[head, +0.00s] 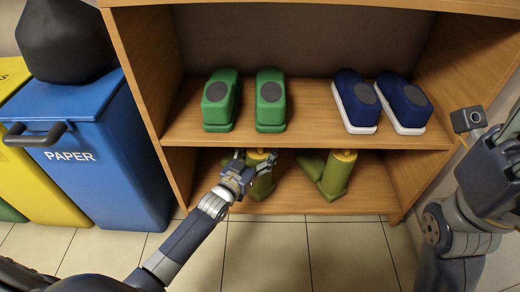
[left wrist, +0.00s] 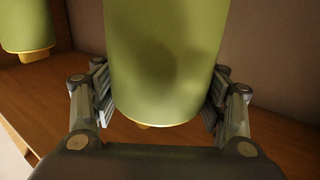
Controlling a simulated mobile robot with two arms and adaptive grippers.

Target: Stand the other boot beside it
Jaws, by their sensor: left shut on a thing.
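Two olive-green boots with yellow tops are on the lower shelf (head: 292,202) of the wooden unit. One boot (head: 262,184) is at the left, partly hidden by my left gripper (head: 247,170). The other boot (head: 336,174) stands upright to its right, with a gap between them. My left gripper is shut on the left boot's shaft. In the left wrist view the held boot (left wrist: 165,55) fills the space between the fingers, and the other boot (left wrist: 27,28) shows at the upper left. My right gripper (head: 500,155) is at the right edge, away from the boots; its fingers are unclear.
Green shoes (head: 270,100) and blue-and-white shoes (head: 403,103) sit on the upper shelf (head: 310,120) above the boots. A blue paper bin (head: 110,170) stands left of the unit. The lower shelf is bare right of the boots.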

